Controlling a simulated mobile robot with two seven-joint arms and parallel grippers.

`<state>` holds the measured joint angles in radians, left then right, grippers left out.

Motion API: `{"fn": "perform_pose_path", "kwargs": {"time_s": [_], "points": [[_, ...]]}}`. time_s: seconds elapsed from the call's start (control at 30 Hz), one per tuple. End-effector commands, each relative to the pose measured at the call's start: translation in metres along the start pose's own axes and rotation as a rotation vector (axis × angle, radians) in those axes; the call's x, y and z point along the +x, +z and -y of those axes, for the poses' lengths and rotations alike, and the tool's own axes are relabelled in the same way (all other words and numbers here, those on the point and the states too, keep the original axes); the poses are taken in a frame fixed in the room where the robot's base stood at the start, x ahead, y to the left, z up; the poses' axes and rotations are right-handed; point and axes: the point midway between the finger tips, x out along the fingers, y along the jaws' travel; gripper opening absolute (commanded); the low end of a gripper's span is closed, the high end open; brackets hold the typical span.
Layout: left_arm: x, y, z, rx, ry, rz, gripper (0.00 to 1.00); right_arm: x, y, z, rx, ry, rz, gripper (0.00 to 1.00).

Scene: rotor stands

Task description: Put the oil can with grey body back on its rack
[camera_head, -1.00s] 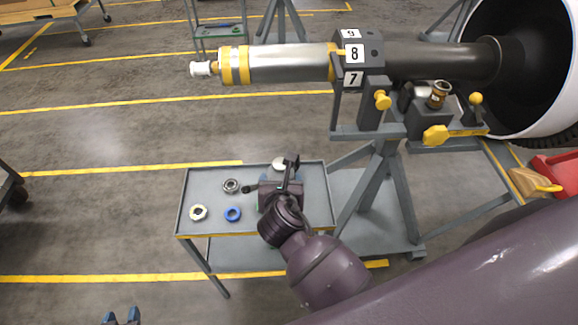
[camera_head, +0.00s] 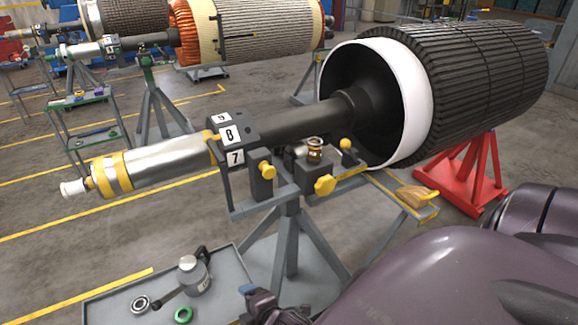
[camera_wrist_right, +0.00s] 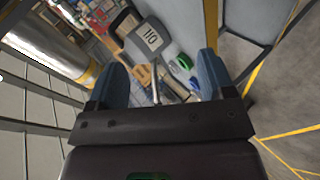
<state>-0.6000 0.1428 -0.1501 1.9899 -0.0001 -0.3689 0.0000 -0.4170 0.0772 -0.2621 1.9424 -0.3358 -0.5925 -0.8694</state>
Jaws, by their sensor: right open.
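The oil can (camera_head: 195,277) with a grey body, pale rounded top, black handle and thin spout stands upright on the grey tray cart (camera_head: 233,268) at the bottom of the head view. Its spout points down-left. My right gripper (camera_head: 256,300) is just right of the can and apart from it, partly cut off by the bottom edge. In the wrist view its two blue fingers are spread with nothing gripped (camera_wrist_right: 160,82). A grey holder (camera_head: 295,182) on the rotor stand carries a brass-coloured can (camera_head: 314,151); I cannot tell whether this is the rack. My left gripper is out of view.
A bearing (camera_head: 140,304) and a green ring (camera_head: 183,314) lie on the cart. The rotor shaft (camera_head: 160,165) with yellow bands crosses above it. A large rotor (camera_head: 455,75) and a red stand (camera_head: 470,175) are at right. Floor left of the cart is clear.

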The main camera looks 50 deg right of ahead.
Motion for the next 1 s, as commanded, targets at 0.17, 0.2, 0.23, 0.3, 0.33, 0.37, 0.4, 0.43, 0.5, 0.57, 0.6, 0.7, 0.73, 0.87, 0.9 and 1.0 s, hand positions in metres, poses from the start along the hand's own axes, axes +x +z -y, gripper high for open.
{"fn": "perform_pose_path", "kwargs": {"time_s": [0.17,0.2,0.23,0.3,0.33,0.37,0.4,0.43,0.5,0.57,0.6,0.7,0.73,0.87,0.9,1.0], "points": [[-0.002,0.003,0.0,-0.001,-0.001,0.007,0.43,-0.019,0.033,0.013,0.456,-0.007,-0.027,0.75],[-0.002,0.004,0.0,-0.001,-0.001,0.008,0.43,-0.023,0.039,0.015,0.557,-0.006,-0.035,0.75],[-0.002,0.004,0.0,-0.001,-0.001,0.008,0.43,-0.026,0.043,0.016,0.629,-0.007,-0.038,0.75],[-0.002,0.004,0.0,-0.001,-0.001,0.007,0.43,-0.033,0.053,0.019,0.785,-0.006,-0.047,0.75],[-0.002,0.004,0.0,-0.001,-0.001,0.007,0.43,-0.035,0.057,0.019,0.843,-0.005,-0.051,0.75],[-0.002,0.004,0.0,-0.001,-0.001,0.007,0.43,-0.038,0.06,0.02,0.898,-0.005,-0.055,0.75],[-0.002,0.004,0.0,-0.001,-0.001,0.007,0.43,-0.041,0.065,0.02,0.961,-0.004,-0.058,0.75],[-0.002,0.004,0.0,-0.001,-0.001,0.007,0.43,-0.043,0.067,0.021,1.003,-0.003,-0.061,0.75],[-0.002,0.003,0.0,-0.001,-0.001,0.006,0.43,-0.046,0.071,0.021,1.077,-0.002,-0.066,0.75],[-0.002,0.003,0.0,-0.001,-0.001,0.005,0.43,-0.047,0.073,0.021,1.116,-0.001,-0.069,0.75],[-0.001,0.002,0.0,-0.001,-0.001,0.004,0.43,-0.048,0.074,0.021,1.131,-0.001,-0.071,0.75],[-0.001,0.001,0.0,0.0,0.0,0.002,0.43,-0.049,0.075,0.021,1.145,0.0,-0.072,0.75],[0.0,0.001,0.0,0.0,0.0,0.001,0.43,-0.049,0.075,0.021,1.145,0.0,-0.072,0.75],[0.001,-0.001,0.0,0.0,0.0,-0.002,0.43,-0.048,0.074,0.021,1.143,-0.001,-0.072,0.75],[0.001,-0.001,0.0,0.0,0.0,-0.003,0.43,-0.048,0.074,0.021,1.142,-0.001,-0.071,0.75],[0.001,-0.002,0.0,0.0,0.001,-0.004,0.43,-0.048,0.074,0.021,1.142,-0.001,-0.071,0.75]]}}
